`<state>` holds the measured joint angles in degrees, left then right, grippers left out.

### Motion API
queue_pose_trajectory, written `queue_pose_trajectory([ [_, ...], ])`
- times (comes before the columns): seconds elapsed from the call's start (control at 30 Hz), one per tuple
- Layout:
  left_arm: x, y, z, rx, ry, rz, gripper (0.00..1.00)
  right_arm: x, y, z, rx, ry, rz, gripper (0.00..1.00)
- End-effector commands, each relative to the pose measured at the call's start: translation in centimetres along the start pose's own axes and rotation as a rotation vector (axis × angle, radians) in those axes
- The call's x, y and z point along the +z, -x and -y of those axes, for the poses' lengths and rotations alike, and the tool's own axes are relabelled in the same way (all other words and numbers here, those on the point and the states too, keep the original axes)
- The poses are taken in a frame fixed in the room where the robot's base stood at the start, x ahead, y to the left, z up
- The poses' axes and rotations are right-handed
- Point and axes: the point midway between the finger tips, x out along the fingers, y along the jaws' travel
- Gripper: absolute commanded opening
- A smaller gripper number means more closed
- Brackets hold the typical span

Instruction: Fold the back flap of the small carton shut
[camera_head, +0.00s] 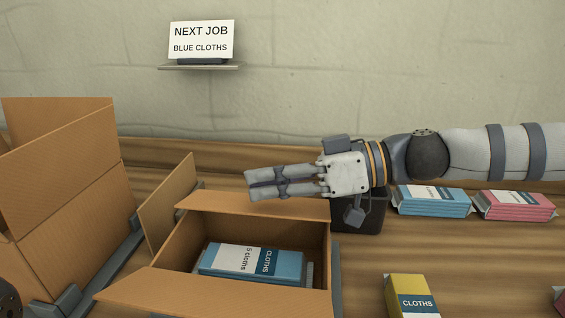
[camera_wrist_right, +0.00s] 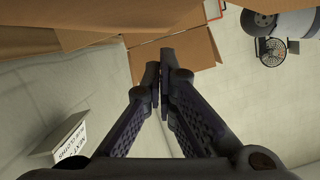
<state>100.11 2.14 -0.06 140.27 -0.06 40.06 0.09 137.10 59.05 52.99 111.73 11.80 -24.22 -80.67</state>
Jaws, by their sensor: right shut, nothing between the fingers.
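The small carton (camera_head: 285,232) stands open on the table with a blue pack of cloths (camera_head: 255,262) lying inside. Its back flap (camera_head: 225,202) extends outward from the rear edge, partly hidden by my right gripper (camera_head: 250,186). Its left flap (camera_head: 168,203) stands up and its front flap (camera_head: 170,291) leans outward. My right gripper is shut and empty, reaching from the right at the back flap; I cannot tell whether it touches. In the right wrist view its fingertips (camera_wrist_right: 158,76) meet in front of brown cardboard (camera_wrist_right: 190,60). My left gripper does not show.
A large open carton (camera_head: 75,200) stands at the left. A dark bin (camera_head: 362,215) sits under my right wrist.

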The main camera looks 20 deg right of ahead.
Motion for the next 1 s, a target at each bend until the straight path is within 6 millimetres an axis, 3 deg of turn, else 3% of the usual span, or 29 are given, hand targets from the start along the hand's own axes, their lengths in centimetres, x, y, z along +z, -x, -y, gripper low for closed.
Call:
queue_pose_trajectory([
  [0.13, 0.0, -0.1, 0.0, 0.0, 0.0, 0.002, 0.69, 1.0, -0.2, 0.0, -0.001, 0.0, 0.0, 0.0],
  [0.47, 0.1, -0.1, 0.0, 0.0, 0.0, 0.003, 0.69, 1.2, -0.2, 0.1, 0.0, 0.005, 0.0, 0.0],
  [0.7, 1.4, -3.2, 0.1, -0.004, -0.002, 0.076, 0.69, 4.0, -1.0, 0.4, 0.059, 0.243, 0.004, 0.0],
  [1.0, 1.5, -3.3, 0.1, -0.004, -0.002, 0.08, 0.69, 3.7, -0.9, 0.8, 0.08, 0.324, -0.001, 0.0],
])
